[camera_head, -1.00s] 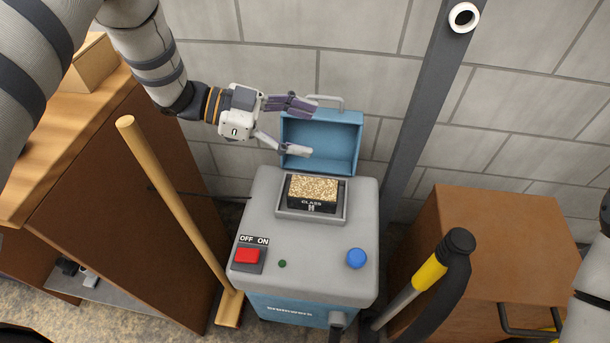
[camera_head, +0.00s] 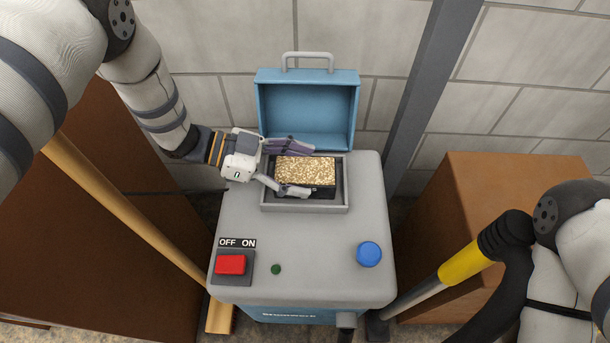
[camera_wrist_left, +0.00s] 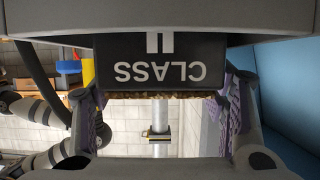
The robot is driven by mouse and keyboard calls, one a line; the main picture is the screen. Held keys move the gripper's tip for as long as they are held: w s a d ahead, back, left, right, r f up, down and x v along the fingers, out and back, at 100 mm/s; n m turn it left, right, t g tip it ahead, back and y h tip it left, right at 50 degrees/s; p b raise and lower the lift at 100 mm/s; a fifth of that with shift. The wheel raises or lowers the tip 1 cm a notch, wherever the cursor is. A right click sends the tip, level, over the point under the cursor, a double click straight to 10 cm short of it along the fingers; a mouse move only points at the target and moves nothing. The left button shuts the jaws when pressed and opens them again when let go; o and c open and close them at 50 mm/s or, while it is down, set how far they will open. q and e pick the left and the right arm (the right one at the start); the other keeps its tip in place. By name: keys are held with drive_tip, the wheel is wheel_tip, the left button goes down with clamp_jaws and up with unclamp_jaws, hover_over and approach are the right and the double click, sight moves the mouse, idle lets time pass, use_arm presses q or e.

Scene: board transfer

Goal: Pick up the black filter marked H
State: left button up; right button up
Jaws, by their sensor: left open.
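The black filter (camera_head: 305,173) has a speckled tan top and sits in the recessed slot on top of the grey machine (camera_head: 310,240). My left gripper (camera_head: 300,169) is open at the filter, one finger along its far side and one along its near side. In the left wrist view the filter's black face (camera_wrist_left: 160,73) shows an upside-down "CLASS" and part of a letter between the two fingers. I cannot tell whether the fingers touch it. My right gripper is out of view.
The machine's blue lid (camera_head: 308,110) stands open behind the slot. A red switch (camera_head: 230,265) and a blue knob (camera_head: 369,254) are in front. A wooden handle (camera_head: 130,215) leans at left. A black-and-yellow tool (camera_head: 470,262) and brown cabinet (camera_head: 520,185) are at right.

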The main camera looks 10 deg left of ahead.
use_arm(q)
drive_tip(key=c, duration=1)
